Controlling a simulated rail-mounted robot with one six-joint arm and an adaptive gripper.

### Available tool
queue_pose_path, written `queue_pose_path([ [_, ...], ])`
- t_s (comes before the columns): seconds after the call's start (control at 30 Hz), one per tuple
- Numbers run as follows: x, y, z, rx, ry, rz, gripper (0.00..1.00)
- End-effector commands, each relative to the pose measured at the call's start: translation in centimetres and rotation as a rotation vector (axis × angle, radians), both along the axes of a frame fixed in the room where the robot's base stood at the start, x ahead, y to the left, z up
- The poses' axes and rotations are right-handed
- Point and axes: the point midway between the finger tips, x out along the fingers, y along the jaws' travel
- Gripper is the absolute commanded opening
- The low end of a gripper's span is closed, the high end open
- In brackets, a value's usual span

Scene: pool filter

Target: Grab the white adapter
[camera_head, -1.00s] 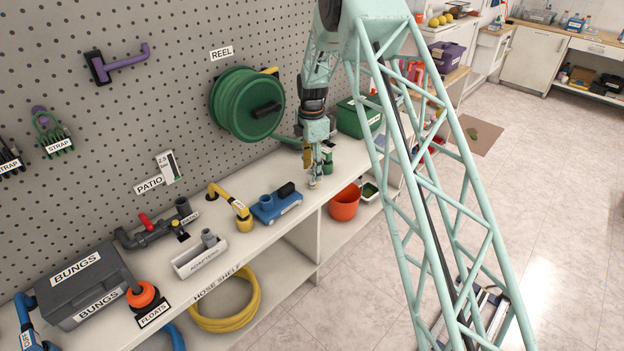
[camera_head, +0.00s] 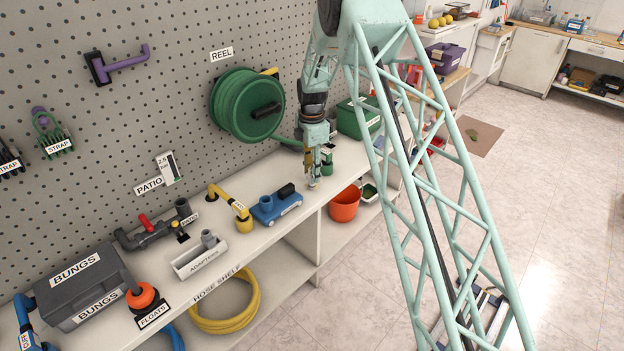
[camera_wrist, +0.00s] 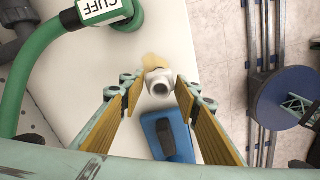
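The white adapter (camera_wrist: 159,84), a short fitting with a round opening, stands on the white shelf in the wrist view. A tan piece shows just behind it. In the head view the adapter (camera_head: 313,183) is small and pale, close to the shelf's front edge. My gripper (camera_wrist: 160,92) is open, with its yellow-padded fingers on either side of the adapter and visible gaps to it. My gripper (camera_head: 316,170) also points down over the adapter in the head view. I cannot tell its exact height above the shelf.
A blue device (camera_wrist: 170,137) with a black part lies close by; it also shows in the head view (camera_head: 274,207). A green hose with a CUFF label (camera_wrist: 42,55) curves at the left. An orange bucket (camera_head: 345,204) sits below the shelf edge. An ADAPTERS tray (camera_head: 200,258) stands farther left.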

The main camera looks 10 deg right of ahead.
Motion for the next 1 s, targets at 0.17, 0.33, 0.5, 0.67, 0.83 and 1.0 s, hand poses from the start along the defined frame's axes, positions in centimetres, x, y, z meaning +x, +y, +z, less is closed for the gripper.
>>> queue_pose_path([
  [0.17, 0.0, 0.0, 0.0, 0.0, 0.0, 0.0, 0.21],
  [0.33, 0.0, 0.0, 0.0, 0.0, 0.0, 0.0, 0.21],
  [0.5, 0.0, 0.0, 0.3, 0.0, 0.0, 0.0, 0.21],
  [0.67, 0.0, 0.0, 1.0, 0.0, 0.0, 0.0, 0.21],
  [0.83, 0.0, 0.0, 2.3, 0.0, 0.0, 0.0, 0.21],
  [1.0, 0.1, 0.0, 3.6, 0.0, -0.002, 0.0, 0.21],
])
